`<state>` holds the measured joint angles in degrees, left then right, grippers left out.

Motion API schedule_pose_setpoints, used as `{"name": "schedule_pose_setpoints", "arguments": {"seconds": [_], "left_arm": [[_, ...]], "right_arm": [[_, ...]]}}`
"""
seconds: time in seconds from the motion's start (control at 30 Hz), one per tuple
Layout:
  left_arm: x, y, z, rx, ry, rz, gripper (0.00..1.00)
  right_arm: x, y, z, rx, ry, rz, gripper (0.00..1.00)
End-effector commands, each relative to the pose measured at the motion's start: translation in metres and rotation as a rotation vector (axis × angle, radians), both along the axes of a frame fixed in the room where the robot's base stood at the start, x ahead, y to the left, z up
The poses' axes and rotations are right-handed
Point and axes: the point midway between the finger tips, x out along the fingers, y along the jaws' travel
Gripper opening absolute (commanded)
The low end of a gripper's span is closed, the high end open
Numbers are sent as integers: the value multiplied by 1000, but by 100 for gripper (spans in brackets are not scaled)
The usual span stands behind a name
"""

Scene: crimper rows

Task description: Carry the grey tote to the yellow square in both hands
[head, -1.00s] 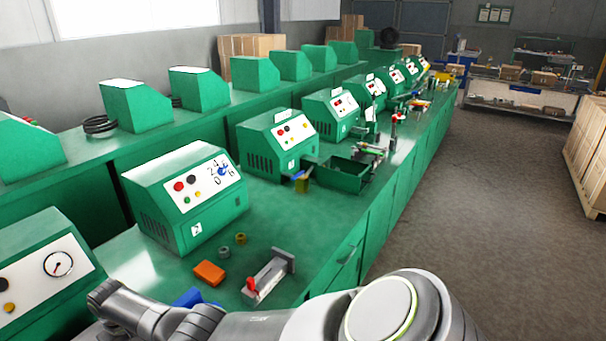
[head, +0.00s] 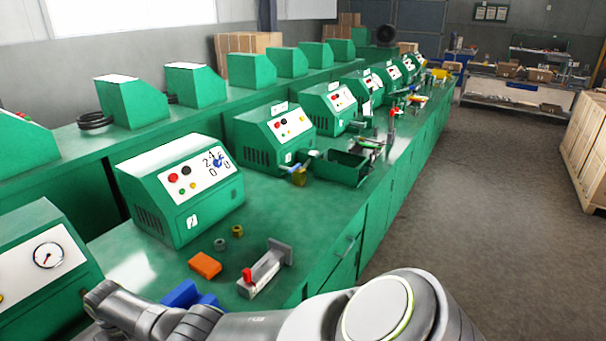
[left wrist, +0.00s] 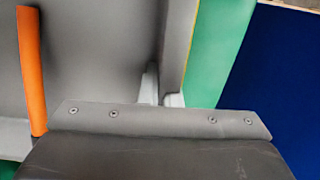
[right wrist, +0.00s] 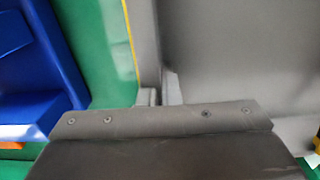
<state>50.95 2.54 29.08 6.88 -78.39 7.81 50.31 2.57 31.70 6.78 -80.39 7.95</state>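The grey tote shows only in the wrist views; in the head view it is out of sight. In the left wrist view, a tote wall (left wrist: 176,45) runs down to my left gripper (left wrist: 161,92), whose fingertips sit close together at it. An orange bar (left wrist: 32,70) lies over the grey surface at left. In the right wrist view, the opposite tote wall (right wrist: 146,40) meets the fingers of my right gripper (right wrist: 159,92), with the plain grey inside to the right. Both grippers appear shut on the tote's walls. A thin yellow line (right wrist: 129,40) on green shows beside the wall; the whole square is not visible.
A green bench (head: 283,214) carries a row of green machines (head: 180,190). An orange block (head: 205,265), a grey fixture (head: 266,270) and blue bins (head: 183,294) lie near its front end. Open floor (head: 470,220) is at right, with wooden crates (head: 588,150) beyond.

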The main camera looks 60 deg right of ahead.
Motion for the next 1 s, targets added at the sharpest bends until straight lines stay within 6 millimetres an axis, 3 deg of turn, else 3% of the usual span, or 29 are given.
{"name": "schedule_pose_setpoints", "arguments": {"seconds": [0.03,0.2,0.4,0.6,0.8,1.0], "left_arm": [[1,0,1,0,-1,0,0],[0,0,1,0,-1,0,25],[0,0,0,0,0,0,25],[0,0,0,0,0,0,51],[-1,0,-1,0,2,0,51],[-1,0,0,0,2,0,51]], "right_arm": [[0,0,1,0,-1,0,0],[0,0,1,0,-1,0,25],[0,0,0,0,0,0,25],[0,0,0,0,0,0,25],[-1,0,-1,0,2,0,27],[-1,0,0,0,1,0,51]]}}
